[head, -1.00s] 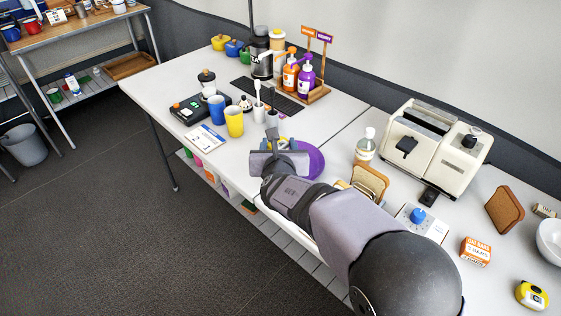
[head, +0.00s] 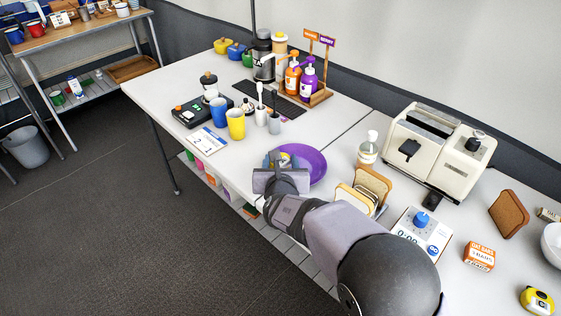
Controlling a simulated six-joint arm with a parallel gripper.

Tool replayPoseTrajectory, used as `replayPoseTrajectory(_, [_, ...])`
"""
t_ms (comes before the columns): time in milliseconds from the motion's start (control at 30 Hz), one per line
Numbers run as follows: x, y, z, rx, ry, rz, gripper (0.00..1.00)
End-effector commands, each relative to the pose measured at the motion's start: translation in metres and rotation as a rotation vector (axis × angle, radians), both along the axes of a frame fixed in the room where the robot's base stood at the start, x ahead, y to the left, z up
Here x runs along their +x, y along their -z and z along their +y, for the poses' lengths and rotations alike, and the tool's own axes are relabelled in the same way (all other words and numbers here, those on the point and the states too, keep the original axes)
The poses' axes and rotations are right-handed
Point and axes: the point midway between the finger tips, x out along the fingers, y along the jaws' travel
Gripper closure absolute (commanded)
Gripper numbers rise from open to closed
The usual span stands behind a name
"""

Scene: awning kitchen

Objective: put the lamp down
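My gripper (head: 281,161) is near the table's front edge, seen from behind, over the near left part of a purple plate (head: 313,161). A small yellowish and blue thing shows at the fingers. I cannot tell whether it is held or lies on the plate beyond them. No lamp can be made out for sure. The gripper's body hides most of the space between the fingers, so its opening is unclear.
A blue cup (head: 219,112), a yellow cup (head: 236,124) and a white card (head: 207,140) stand left of the gripper. A toast rack (head: 361,200), a soap bottle (head: 367,149) and a cream toaster (head: 437,150) are to the right. Bare white table (head: 335,125) lies behind the plate.

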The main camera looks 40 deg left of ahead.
Motion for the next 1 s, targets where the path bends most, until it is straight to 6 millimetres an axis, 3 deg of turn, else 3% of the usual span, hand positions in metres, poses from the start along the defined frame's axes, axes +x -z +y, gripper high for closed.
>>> replayPoseTrajectory(133, [0.000, 0.003, 0.000, 0.001, 0.000, 0.000, 0.77])
replayPoseTrajectory(167, [0.000, 0.003, 0.000, 0.001, 0.000, 0.001, 0.51])
replayPoseTrajectory(233, [0.000, 0.002, 0.000, 0.001, 0.000, 0.001, 0.34])
replayPoseTrajectory(700, [0.000, -0.003, 0.000, 0.000, 0.000, 0.000, 0.34])
replayPoseTrajectory(1000, [-0.024, -0.015, -0.023, 0.001, -0.002, 0.000, 0.34])
